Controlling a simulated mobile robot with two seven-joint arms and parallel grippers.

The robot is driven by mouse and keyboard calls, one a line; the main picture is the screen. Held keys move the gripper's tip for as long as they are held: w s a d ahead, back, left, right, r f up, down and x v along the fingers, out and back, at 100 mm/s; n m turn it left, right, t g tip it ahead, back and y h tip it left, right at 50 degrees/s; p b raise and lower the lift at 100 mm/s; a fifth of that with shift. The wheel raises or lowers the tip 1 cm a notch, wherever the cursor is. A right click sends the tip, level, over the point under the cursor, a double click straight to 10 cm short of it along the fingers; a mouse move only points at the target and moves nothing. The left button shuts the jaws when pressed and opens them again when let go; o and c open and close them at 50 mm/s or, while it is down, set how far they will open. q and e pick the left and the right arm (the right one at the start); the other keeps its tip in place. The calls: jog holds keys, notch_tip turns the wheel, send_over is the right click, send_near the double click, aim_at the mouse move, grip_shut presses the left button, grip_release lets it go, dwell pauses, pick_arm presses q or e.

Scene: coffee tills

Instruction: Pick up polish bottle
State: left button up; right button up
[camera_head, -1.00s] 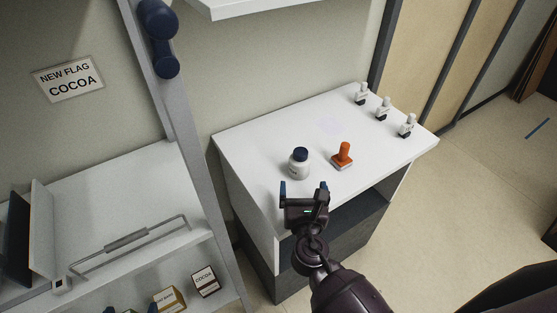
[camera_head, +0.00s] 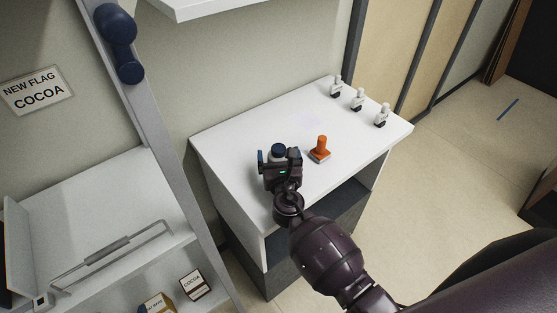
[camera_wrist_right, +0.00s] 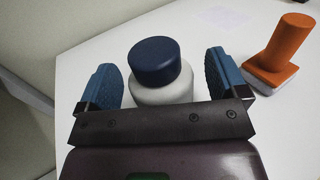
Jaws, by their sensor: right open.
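The polish bottle is a white bottle with a dark blue cap (camera_head: 278,149), standing upright on the white cabinet top. My right gripper (camera_head: 279,158) is at the bottle, partly covering it in the head view. In the right wrist view the bottle (camera_wrist_right: 166,92) is between the two open blue fingers (camera_wrist_right: 164,85), with a visible gap on each side. The bottle's lower part is hidden behind the gripper body. My left gripper is not in view.
An orange-handled stamp (camera_head: 320,149) stands close to the right of the bottle; it also shows in the wrist view (camera_wrist_right: 279,55). A grey post (camera_head: 160,130) rises at left.

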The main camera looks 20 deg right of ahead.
jog(key=shift+w+d, duration=0.1)
jog(key=shift+w, duration=0.3)
jog(key=c, duration=1.1)
jog(key=shift+r, duration=0.1)
